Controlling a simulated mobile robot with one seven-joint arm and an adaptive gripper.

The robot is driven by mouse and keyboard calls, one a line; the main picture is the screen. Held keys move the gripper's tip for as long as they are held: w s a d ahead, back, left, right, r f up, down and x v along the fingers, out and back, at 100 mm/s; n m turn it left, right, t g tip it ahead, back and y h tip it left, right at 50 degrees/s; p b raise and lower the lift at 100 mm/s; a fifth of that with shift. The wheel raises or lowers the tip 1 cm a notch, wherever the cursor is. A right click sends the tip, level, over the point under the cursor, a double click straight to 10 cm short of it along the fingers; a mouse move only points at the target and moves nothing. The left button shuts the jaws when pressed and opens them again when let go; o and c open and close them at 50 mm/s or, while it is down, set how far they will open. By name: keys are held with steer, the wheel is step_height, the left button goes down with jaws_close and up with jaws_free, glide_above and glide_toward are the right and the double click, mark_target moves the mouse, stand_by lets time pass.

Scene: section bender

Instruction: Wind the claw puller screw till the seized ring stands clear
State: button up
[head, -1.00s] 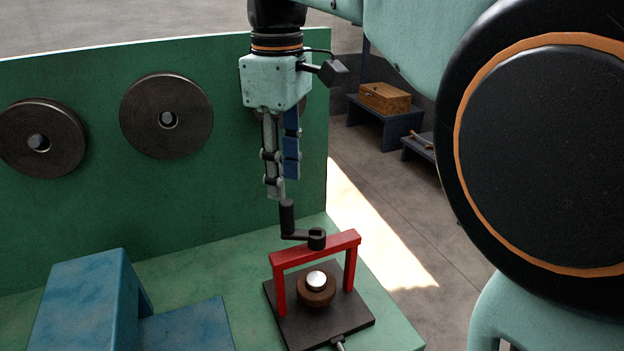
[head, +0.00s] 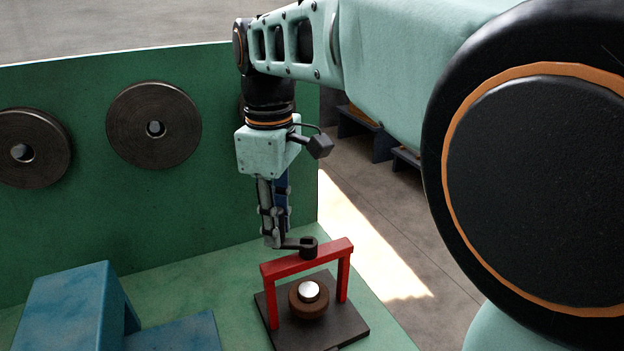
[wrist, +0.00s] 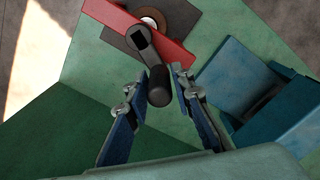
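The red claw puller (head: 285,264) stands upright on a dark base plate (head: 345,322). Its black crank (head: 308,247) sits on top of the bridge, with the arm pointing left. The brown ring (head: 309,304) is around a silver-tipped shaft under the bridge; I cannot tell how far it has moved. My gripper (head: 272,240) is lowered at the crank's outer end and hides the handle in the head view. In the wrist view, the crank handle (wrist: 159,88) stands between my fingertips (wrist: 161,74), which are open with small gaps seeming to show on both sides.
A blue block-shaped piece (head: 70,305) stands on the green bench at the left, also at right in the wrist view (wrist: 230,80). Dark discs (head: 155,125) are mounted on the green panel behind. Floor lies beyond the bench's right edge.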

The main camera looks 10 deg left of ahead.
jaws_close()
steer(key=shift+w+r, duration=0.1)
steer(key=w+d+m+p, duration=0.2)
steer(key=d+m+p, duration=0.1)
steer(key=m, duration=0.8)
steer(key=w+d+m+p, duration=0.3)
steer(key=m+p, duration=0.3)
steer(key=m, duration=0.4)
steer(key=shift+d+m, duration=0.3)
steer(key=shift+m, duration=0.1)
stand_by(0.3)
